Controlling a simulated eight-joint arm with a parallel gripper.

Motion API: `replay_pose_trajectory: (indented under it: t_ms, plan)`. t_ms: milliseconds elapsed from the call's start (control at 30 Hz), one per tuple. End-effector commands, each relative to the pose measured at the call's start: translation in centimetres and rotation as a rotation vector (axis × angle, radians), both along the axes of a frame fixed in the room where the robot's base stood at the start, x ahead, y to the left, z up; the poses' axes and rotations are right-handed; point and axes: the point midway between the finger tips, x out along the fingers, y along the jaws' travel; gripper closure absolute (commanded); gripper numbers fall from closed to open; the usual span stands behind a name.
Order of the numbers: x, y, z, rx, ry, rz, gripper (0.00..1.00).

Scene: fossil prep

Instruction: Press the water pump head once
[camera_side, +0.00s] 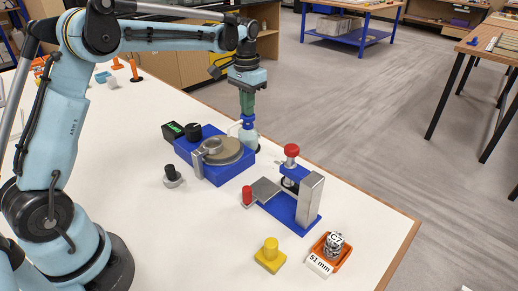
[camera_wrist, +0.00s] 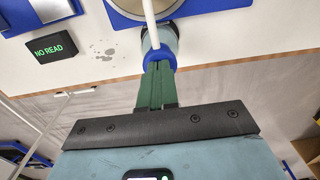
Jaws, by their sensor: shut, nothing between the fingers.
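The water pump bottle (camera_side: 249,138) stands upright near the table's far edge, behind the blue turntable unit. Its blue pump head (camera_side: 248,123) is directly under my gripper (camera_side: 247,114). My gripper points down with its green fingers shut and empty. In the wrist view the fingertips (camera_wrist: 158,68) meet the blue pump head (camera_wrist: 159,57), and the pale spout (camera_wrist: 150,22) runs away from it toward the turntable. The fingertips seem to touch the head; I cannot tell how far it is pressed. The bottle (camera_wrist: 170,35) is partly hidden behind the head.
The blue unit with a round grey disc (camera_side: 226,152) stands close beside the bottle. A black display (camera_wrist: 55,50) reads "NO READ", with wet-looking spots (camera_wrist: 103,53) nearby. A red-knobbed press (camera_side: 291,151), yellow block (camera_side: 270,258) and orange tray (camera_side: 343,263) stand nearer.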

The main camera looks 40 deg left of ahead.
Motion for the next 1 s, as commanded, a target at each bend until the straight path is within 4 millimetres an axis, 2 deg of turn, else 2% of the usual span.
replay_pose_trajectory:
  t_ms: [167, 1000]
  plan:
    - [0.0, 0.0, 0.7, 0.0, 0.0, 0.0, 1.0]
    - [0.0, 0.0, 6.6, 0.0, 0.0, 0.0, 1.0]
